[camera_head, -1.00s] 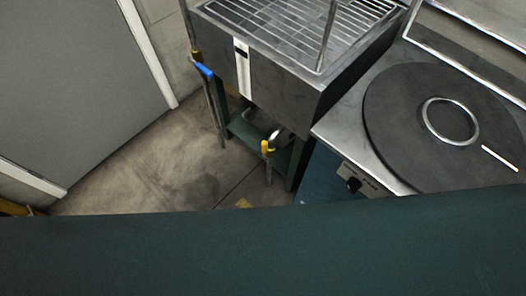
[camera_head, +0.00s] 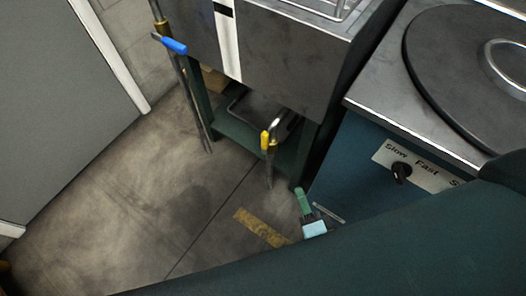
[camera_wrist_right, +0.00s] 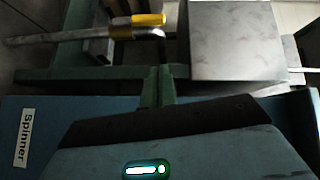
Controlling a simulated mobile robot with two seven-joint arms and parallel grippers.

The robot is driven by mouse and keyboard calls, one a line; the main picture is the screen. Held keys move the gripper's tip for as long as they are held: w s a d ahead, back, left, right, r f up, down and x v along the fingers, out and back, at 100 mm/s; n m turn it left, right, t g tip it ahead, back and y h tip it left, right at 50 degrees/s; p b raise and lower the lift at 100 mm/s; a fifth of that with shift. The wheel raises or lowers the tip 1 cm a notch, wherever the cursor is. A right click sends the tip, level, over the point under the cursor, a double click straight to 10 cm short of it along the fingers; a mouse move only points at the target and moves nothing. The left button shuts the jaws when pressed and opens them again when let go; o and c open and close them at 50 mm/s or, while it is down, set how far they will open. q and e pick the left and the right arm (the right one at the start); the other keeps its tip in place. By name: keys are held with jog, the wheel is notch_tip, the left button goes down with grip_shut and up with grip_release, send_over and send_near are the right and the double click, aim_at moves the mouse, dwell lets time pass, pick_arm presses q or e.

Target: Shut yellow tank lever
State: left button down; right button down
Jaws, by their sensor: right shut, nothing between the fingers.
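The yellow lever (camera_head: 265,142) sits on a thin pipe beneath the grey metal tank (camera_head: 285,62), above the floor. It also shows in the right wrist view (camera_wrist_right: 149,19), near the top, beside a bent metal pipe. My right gripper (camera_head: 304,202) has green fingers that are shut and empty. It is below and to the right of the lever, apart from it. In the right wrist view, the closed fingertips (camera_wrist_right: 157,80) point up toward the lever from below. My left gripper is not in view.
A blue lever (camera_head: 174,45) is on another pipe at the tank's left. The spinner cabinet (camera_head: 350,165), with a knob (camera_head: 400,170) and a round dark disc (camera_head: 465,70), stands at right. Green stand legs (camera_head: 310,150) are close to my right gripper. Open floor (camera_head: 140,210) lies left.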

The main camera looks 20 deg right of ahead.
jog(key=w+f+m+b, duration=0.1)
jog(key=w+f+m+h+b, duration=0.1)
jog(key=w+m, duration=0.1)
jog(key=shift+w+a+f+t+b, duration=0.25)
jog(key=shift+w+f+t+b, duration=0.05)
jog(key=shift+f+t+b, duration=0.1)
jog(key=b, duration=0.1)
send_near(265, 144)
jog(key=w+d+r, duration=0.1)
jog(key=w+d, duration=0.3)
jog(key=d, duration=0.1)
jog(key=w+a, duration=0.2)
jog(key=w, duration=0.1)
jog(key=shift+a+b, duration=0.25)
jog(key=shift+b, duration=0.15)
